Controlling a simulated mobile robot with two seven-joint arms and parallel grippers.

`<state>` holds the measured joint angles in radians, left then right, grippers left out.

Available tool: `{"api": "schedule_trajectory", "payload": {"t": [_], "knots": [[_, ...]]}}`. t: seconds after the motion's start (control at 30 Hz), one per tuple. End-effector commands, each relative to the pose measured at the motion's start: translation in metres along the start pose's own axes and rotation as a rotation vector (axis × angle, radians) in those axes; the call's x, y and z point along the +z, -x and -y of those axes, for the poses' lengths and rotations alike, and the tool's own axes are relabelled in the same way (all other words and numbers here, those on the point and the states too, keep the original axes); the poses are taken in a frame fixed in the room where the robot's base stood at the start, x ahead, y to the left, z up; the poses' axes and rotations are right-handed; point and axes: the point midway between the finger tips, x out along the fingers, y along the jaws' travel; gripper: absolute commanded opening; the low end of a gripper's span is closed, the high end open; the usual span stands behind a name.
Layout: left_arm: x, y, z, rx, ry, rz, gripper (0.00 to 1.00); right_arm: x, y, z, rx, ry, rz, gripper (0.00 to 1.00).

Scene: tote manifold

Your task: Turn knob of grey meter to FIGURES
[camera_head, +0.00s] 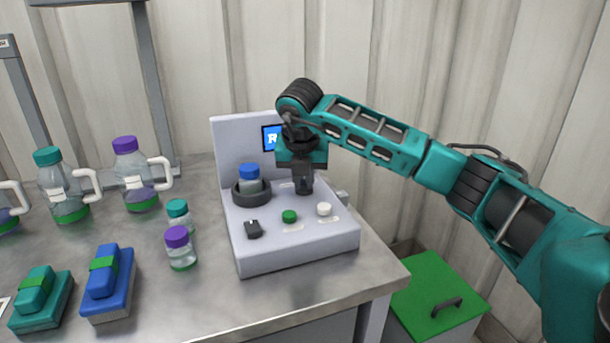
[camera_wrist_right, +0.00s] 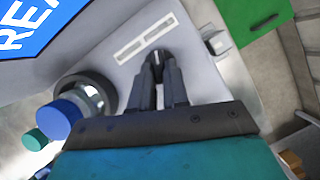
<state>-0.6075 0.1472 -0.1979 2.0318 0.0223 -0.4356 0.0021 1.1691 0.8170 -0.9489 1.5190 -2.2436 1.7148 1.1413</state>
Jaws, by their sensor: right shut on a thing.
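The grey meter (camera_head: 300,245) stands on the steel table, with a blue screen (camera_head: 270,138) on its upright back panel. The screen shows partly in the right wrist view (camera_wrist_right: 30,25), where the letters "RE" can be read. My right gripper (camera_head: 303,190) points down onto the meter's top, right of the bottle holder. In the right wrist view its fingers are shut around a small dark knob (camera_wrist_right: 158,56), beside a white label strip (camera_wrist_right: 146,38). The fingers hide most of the knob, and its setting cannot be read. My left gripper is not in view.
A blue-capped bottle (camera_head: 249,178) sits in the meter's dark ring (camera_head: 251,195). A black switch (camera_head: 253,229), a green button (camera_head: 289,216) and a white button (camera_head: 324,209) are in front. Bottles stand left, including a purple-capped one (camera_head: 180,248). A green lidded bin (camera_head: 437,305) is right.

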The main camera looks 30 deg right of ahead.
Motion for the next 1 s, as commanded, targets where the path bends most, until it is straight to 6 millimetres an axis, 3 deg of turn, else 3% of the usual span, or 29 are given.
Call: {"api": "schedule_trajectory", "payload": {"t": [0.3,0.8,0.83,1.0], "knots": [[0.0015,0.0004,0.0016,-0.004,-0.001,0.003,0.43,0.0008,0.0008,-0.0018,-0.039,-0.099,0.001,0.0],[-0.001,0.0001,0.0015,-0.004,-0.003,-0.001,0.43,0.0009,0.0005,-0.0017,-0.046,-0.117,0.001,0.0],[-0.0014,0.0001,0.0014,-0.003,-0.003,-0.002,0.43,0.0009,0.0005,-0.0017,-0.046,-0.117,0.001,0.17],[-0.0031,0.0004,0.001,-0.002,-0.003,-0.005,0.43,0.0007,0.0003,-0.0016,-0.046,-0.115,0.0,0.33]]}}
